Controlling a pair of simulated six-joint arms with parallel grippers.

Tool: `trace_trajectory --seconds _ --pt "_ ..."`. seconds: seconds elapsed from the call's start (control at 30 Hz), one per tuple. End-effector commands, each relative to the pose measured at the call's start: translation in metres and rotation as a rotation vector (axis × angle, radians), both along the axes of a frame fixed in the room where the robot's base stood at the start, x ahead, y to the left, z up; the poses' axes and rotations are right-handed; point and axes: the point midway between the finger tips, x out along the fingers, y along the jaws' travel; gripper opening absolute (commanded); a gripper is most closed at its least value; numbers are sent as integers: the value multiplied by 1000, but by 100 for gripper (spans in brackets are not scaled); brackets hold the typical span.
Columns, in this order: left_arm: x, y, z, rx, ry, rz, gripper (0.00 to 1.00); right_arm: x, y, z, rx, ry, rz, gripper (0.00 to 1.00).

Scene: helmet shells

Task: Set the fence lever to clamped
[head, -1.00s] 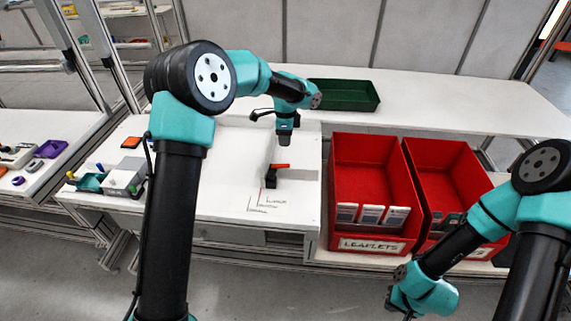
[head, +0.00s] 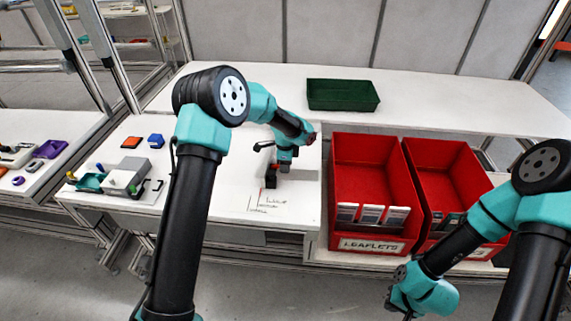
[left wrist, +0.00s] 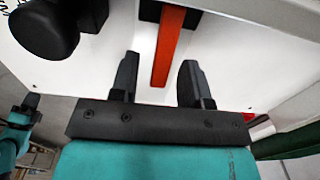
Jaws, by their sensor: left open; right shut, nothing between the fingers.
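The fence lever, an orange-red bar, shows in the left wrist view (left wrist: 172,45) running between and beyond the fingertips. In the head view its black mount (head: 270,182) stands on the white bench; the lever there is mostly hidden behind my gripper. My left gripper (left wrist: 157,78) is open, with one finger on each side of the lever's line and gaps visible on both sides. In the head view my left gripper (head: 284,169) is down at the lever. I cannot tell whether it touches. My right arm hangs low at the right; its fingertips are not visible.
Handwritten marks (head: 265,204) lie in front of the mount. Two red bins (head: 368,160) stand to the right, a green tray (head: 342,95) behind. A grey device (head: 124,178), an orange block (head: 131,142) and a blue block (head: 155,141) sit at the left. A black knob (left wrist: 45,22) shows beside the lever.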

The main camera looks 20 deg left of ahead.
Motion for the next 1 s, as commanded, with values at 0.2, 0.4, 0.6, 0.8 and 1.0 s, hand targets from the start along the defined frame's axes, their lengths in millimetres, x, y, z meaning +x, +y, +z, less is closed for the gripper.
trace_trajectory --seconds 0.2,0.4,0.6,0.8,1.0 --pt "0 0 0 0 0 0 38 0 0 0 0 0 0 0" --pt "0 0 0 0 0 0 19 0 0 0 0 0 0 0" --pt "0 0 1 0 0 0 0 0 0 0 0 0 0 0" --pt "0 0 0 8 1 -1 0 0 0 0 0 0 0 0" --pt "0 -2 -4 82 16 -4 0 0 0 0 0 0 0 0"
